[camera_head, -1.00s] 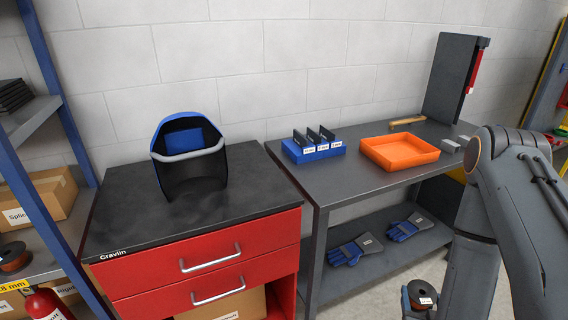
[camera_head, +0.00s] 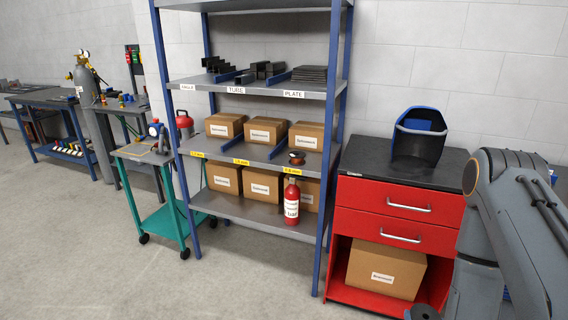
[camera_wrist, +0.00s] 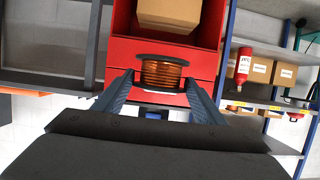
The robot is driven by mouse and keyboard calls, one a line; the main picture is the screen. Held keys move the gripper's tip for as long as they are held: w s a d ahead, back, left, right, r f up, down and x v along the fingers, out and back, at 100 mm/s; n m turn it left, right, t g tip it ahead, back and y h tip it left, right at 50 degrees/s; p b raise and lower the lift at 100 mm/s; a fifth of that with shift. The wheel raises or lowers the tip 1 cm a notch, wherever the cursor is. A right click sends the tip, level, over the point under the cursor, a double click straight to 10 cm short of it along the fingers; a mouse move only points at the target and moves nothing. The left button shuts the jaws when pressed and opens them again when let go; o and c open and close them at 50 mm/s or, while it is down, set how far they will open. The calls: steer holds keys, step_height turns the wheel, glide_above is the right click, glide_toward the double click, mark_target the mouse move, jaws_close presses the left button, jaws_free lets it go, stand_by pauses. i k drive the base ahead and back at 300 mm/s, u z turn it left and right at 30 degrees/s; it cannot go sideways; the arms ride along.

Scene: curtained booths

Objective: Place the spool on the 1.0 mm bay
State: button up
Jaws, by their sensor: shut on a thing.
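A copper-coloured wire spool (camera_wrist: 162,74) is held between the two fingers of my gripper (camera_wrist: 160,82) in the wrist view. The shelf rack (camera_head: 258,98) stands at the centre of the head view. Its middle shelf has yellow labels: left (camera_head: 199,154), middle (camera_head: 241,162) and right (camera_head: 292,170). Their digits are too small to read surely. Blue dividers (camera_head: 278,151) part the bays. Another spool (camera_head: 297,158) sits in the right bay. My gripper is well apart from the rack, low at the head view's bottom right.
Cartons (camera_head: 266,132) stand at the back of the middle shelf. The floor in front is clear.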

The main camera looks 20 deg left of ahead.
mark_target(250, 151)
steer(key=u, duration=1.5)
steer(key=i, duration=1.25)
steer(key=z, duration=0.05)
